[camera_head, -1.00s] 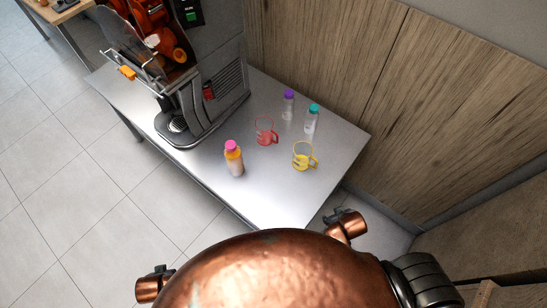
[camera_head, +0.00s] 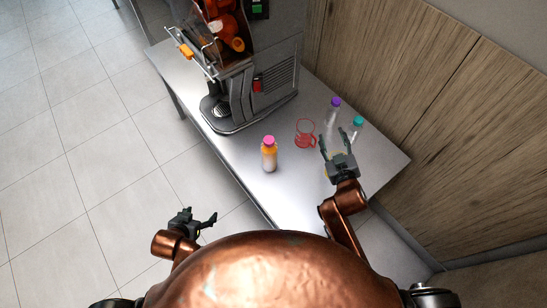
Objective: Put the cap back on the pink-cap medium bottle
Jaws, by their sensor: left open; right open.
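The pink-cap bottle (camera_head: 269,158) stands upright on the metal table, with orange contents in its upper part and a paler lower part. Its pink cap (camera_head: 268,140) appears to sit on top of it; I cannot tell how firmly it is seated. My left gripper (camera_head: 213,219) is open and empty, in front of the table's near edge, below and left of the bottle. My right gripper (camera_head: 334,136) is open over the table's right part, to the right of the bottle and apart from it. It hides the yellow mug.
A red mug (camera_head: 305,134) stands right of the bottle. A purple-cap bottle (camera_head: 333,116) and a teal-cap bottle (camera_head: 357,128) stand behind my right gripper. The large juicer (camera_head: 252,95) fills the table's left part. The table (camera_head: 238,150) is clear left of the bottle.

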